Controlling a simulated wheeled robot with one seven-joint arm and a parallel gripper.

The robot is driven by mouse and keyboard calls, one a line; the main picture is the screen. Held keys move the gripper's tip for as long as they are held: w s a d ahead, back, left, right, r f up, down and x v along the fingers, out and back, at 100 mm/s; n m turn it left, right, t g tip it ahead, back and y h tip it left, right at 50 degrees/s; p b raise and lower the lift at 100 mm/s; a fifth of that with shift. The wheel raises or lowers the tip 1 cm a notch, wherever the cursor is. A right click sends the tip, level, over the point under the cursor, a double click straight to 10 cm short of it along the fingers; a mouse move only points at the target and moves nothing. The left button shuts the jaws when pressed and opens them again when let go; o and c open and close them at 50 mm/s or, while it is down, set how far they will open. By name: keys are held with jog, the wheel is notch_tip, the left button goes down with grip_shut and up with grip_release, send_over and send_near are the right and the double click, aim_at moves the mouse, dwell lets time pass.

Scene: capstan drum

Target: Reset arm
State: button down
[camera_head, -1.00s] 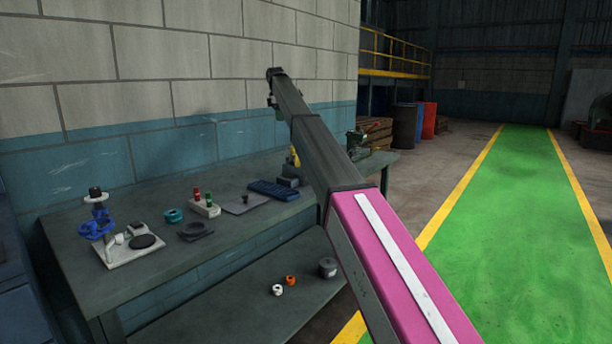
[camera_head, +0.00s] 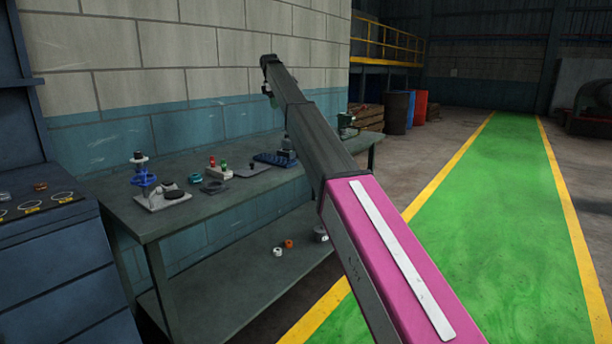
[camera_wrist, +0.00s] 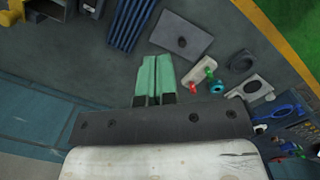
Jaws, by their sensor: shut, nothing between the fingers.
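My gripper (camera_wrist: 153,78) shows in the wrist view with its two green fingers side by side and touching, shut and empty. It hangs above the workbench, pointing toward the grey plate (camera_wrist: 184,37) and the blue ribbed tray (camera_wrist: 130,22). In the head view my arm stretches from the lower right up over the bench, and its far end is raised in front of the wall. The fingers are mostly hidden there. The workbench (camera_head: 150,222) stands along the wall with parts on its top.
The capstan stand with a blue part (camera_head: 145,178) is at the bench's left end. A small block with red and green pegs (camera_head: 219,173) is near the middle. A blue cabinet (camera_head: 65,270) stands at the left. The green walkway (camera_head: 490,220) at the right is clear.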

jog(key=s+d+f+m, duration=0.3)
jog(key=s+d+f, duration=0.35)
jog(key=f, duration=0.65)
jog(key=s+d+f+m, duration=0.3)
jog(key=s+d+f, duration=0.35)
jog(key=f, duration=0.55)
jog(key=s+d+f+m, duration=0.3)
jog(key=s+d+f, duration=0.4)
jog(key=f, duration=0.6)
jog(key=s+d+f+m, duration=0.3)
jog(key=s+f, duration=0.3)
jog(key=s, duration=0.5)
jog(key=s+d+f+m, duration=0.3)
jog(key=s+d+f, duration=0.2)
jog(key=s, duration=0.6)
jog(key=s+d+f+m+y, duration=0.1)
jog(key=s+d+f+m, duration=0.2)
jog(key=s+f, duration=0.6)
jog(key=s+d, duration=0.1)
jog(key=s, duration=0.2)
jog(key=shift+d+m, duration=0.25)
jog(key=shift+m, duration=0.15)
jog(key=shift+w+f, duration=0.1)
